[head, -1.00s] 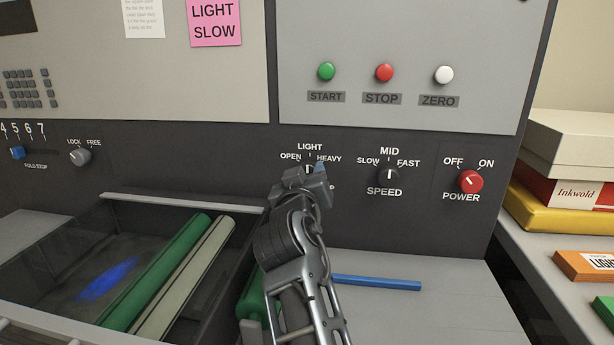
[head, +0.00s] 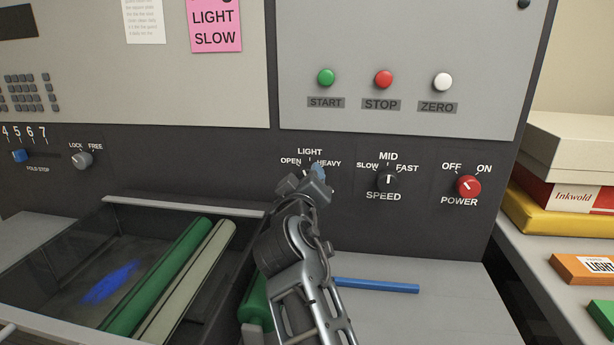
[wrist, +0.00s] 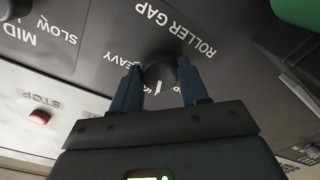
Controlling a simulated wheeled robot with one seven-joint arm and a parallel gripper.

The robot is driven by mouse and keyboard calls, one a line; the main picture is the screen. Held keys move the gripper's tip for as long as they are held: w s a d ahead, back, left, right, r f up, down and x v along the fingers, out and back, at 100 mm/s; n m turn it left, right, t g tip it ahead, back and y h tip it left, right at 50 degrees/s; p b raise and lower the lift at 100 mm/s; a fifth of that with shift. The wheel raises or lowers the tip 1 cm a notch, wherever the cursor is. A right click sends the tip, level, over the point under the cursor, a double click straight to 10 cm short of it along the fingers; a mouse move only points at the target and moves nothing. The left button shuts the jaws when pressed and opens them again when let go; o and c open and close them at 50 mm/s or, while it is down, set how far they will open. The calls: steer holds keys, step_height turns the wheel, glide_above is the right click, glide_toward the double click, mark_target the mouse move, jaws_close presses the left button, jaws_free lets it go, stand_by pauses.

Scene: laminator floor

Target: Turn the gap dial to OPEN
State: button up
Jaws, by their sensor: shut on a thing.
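The roller gap dial (wrist: 160,66) is a dark round knob on the black panel, seen upside down in the wrist view. My gripper (head: 315,173) has its blue fingers on either side of the knob and is shut on it. The knob's white pointer line points down in the wrist view, about at the LIGHT label, which the gripper partly covers. In the head view, OPEN (head: 290,161) is left of LIGHT (head: 310,152) and HEAVY is at the right; my gripper hides the dial there.
The speed dial (head: 388,180) and red power knob (head: 468,186) are to the right. START, STOP (head: 383,79) and ZERO buttons are above. The open roller tray (head: 170,204) lies below left. A blue bar (head: 376,286) lies on the table beside my arm.

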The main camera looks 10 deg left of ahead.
steer(key=shift+n+p, duration=1.95)
steer(key=shift+n, duration=1.75)
steer(key=shift+a+f, duration=0.1)
steer(key=o, duration=1.1)
steer(key=shift+c, duration=0.2)
steer(key=s, duration=0.8)
steer(key=shift+r+b, duration=0.2)
steer(key=shift+b, duration=0.25)
